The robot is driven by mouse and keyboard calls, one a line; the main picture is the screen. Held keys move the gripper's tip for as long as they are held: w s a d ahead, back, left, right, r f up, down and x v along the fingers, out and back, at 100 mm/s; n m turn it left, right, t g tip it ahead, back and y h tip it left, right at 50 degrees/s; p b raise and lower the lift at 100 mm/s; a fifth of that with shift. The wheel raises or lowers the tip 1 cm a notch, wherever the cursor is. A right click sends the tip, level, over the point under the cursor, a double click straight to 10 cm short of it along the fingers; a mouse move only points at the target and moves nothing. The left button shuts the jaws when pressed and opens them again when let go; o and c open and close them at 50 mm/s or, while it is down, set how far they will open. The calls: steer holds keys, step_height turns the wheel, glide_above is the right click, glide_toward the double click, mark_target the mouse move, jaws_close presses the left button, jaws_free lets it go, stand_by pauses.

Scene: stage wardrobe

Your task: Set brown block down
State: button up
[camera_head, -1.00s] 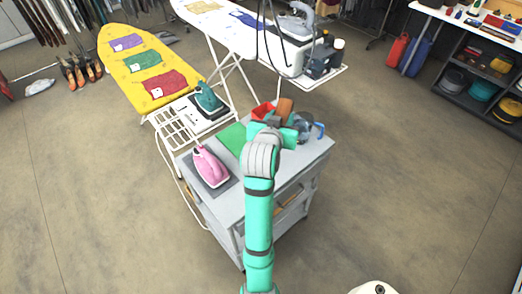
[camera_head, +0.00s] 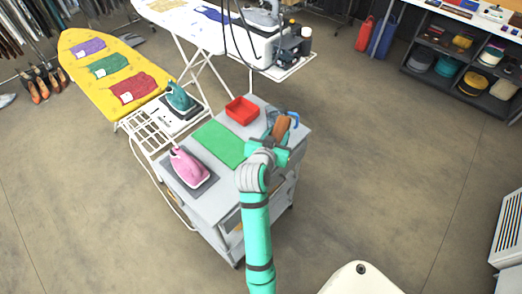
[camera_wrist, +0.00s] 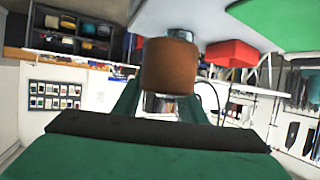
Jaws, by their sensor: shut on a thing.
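The brown block (camera_head: 282,126) is held in my gripper (camera_head: 276,140) at the right side of the grey cart top (camera_head: 213,205). In the head view it looks tilted. In the wrist view the brown block (camera_wrist: 170,66) sits at the ends of the green fingers (camera_wrist: 163,100), which are shut on it. I cannot tell whether its lower end touches the cart. The block and gripper partly hide a blue thing with a handle (camera_head: 295,118) behind them.
A red tray (camera_head: 242,117) and a green mat (camera_head: 218,143) lie on the cart, left of my gripper. A pink iron (camera_head: 188,167) stands on a dark pad at the cart's left. A teal iron (camera_head: 180,97) is behind, near the yellow ironing board (camera_head: 90,75). Bare floor lies to the right.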

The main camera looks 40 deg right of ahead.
steer(key=w+a+f, duration=0.2)
steer(key=f, duration=0.1)
steer(key=w+a+f, duration=0.1)
steer(key=f, duration=0.1)
steer(key=shift+a+f, duration=0.1)
steer(key=shift+a, duration=0.1)
steer(key=shift+w+a+f, duration=0.1)
steer(key=shift+w+f, duration=0.05)
steer(key=shift+f, duration=0.8)
steer(key=shift+w+a+f, duration=0.1)
steer(key=shift+f, duration=0.8)
steer(key=shift+f, duration=0.1)
steer(key=o, duration=1.3)
